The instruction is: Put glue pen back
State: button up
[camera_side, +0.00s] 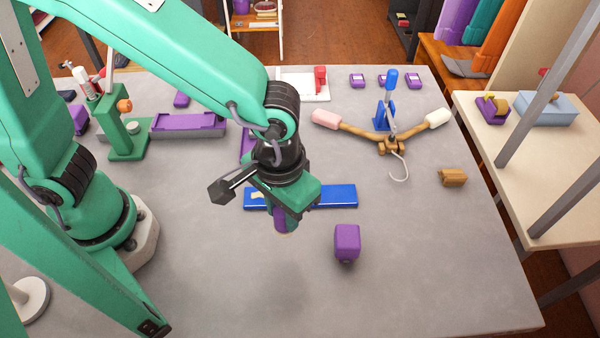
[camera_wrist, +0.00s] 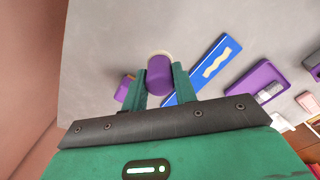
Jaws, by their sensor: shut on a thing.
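My gripper (camera_wrist: 160,88) is shut on a purple cylinder with a pale end, which looks like the glue pen (camera_wrist: 160,75). In the side view my gripper (camera_side: 283,208) points down, with the purple pen (camera_side: 282,219) showing below it. It is above the grey table, in front of a blue strip (camera_side: 338,195). The blue strip bears a wavy cream line, clear in the wrist view (camera_wrist: 214,59). A purple tray (camera_wrist: 246,84) with a pale item in it lies to the right there; in the side view it is mostly hidden behind my arm.
A purple block (camera_side: 347,240) stands right of my gripper. A wooden hanger (camera_side: 362,132) with padded ends and a blue-handled tool (camera_side: 386,112) are at the back right. A small wooden block (camera_side: 452,177) lies near the right edge. The table front is clear.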

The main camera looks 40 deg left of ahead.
jog(key=shift+s+d, duration=0.2)
jog(key=shift+d, duration=0.1)
jog(key=shift+f, duration=4)
jog(key=shift+f, duration=0.15)
jog(key=o, duration=1.1)
jog(key=shift+c, duration=0.2)
notch_tip(320, 180, up, 12)
jog(key=shift+r, duration=0.2)
jog(key=shift+a, duration=0.15)
